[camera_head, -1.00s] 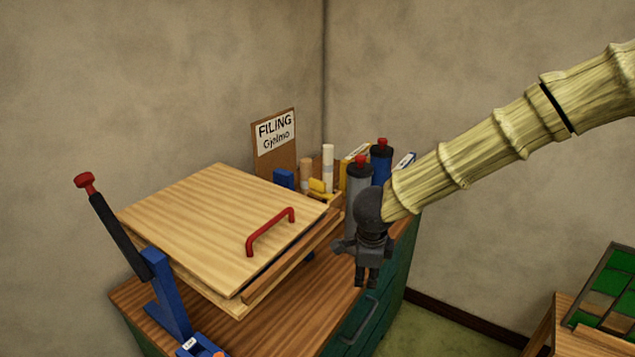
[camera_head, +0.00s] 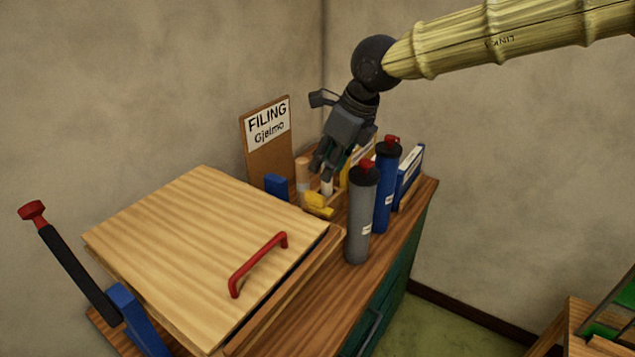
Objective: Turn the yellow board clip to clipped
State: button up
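A small yellow piece (camera_head: 319,205), which looks like the board clip, sits on the wooden bench top behind the lidded wooden box. It is too small to tell which way it is turned. My gripper (camera_head: 324,170) points down just above and behind it, in front of a white cylinder. The fingers look apart from the yellow piece, and I see nothing held. They overlap the clutter behind, so their opening is unclear.
The wooden box lid (camera_head: 205,250) with a red handle (camera_head: 258,264) fills the front. A grey canister (camera_head: 361,220), a blue canister (camera_head: 385,185) and a blue-white binder (camera_head: 409,176) stand right of my gripper. A blue block (camera_head: 277,185) is left.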

aim_at(315, 193)
jog(key=p+x, duration=0.2)
jog(key=x, duration=0.5)
jog(key=shift+s+d+f, duration=0.1)
jog(key=shift+d+f, duration=0.05)
jog(key=shift+f, duration=0.05)
jog(key=shift+p+x, duration=0.35)
jog(key=shift+x, duration=0.4)
jog(key=shift+a+f, duration=0.25)
jog(key=shift+f, duration=0.35)
grip_shut()
